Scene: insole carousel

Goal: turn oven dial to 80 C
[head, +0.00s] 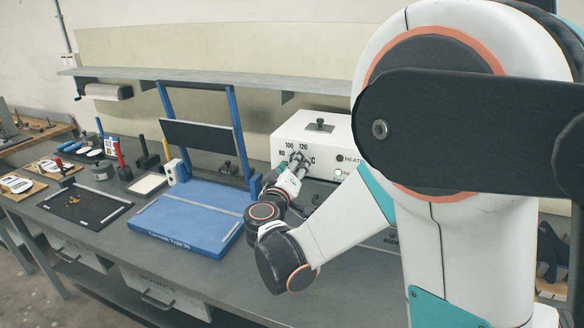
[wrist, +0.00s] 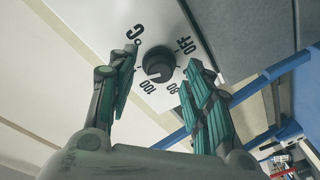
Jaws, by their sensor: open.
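The oven (head: 345,128) is a white box with a metal plate on top, at the back of the bench in the head view. Its front carries the marks 80, 100, 120 and °C. The dial (wrist: 158,63) is a round black knob in the wrist view, with OFF, 80, 100 and °C printed around it. A pale mark on the knob seems to face the 80 and 100 side; its exact setting I cannot tell. My gripper (wrist: 160,68) is open, its green-padded fingers either side of the dial with gaps showing.
A blue press-like frame (head: 187,215) stands left of the oven, close to my gripper. Black trays, insole boards and small tools lie farther left on the bench (head: 75,232). A shelf (head: 215,80) runs along the wall above.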

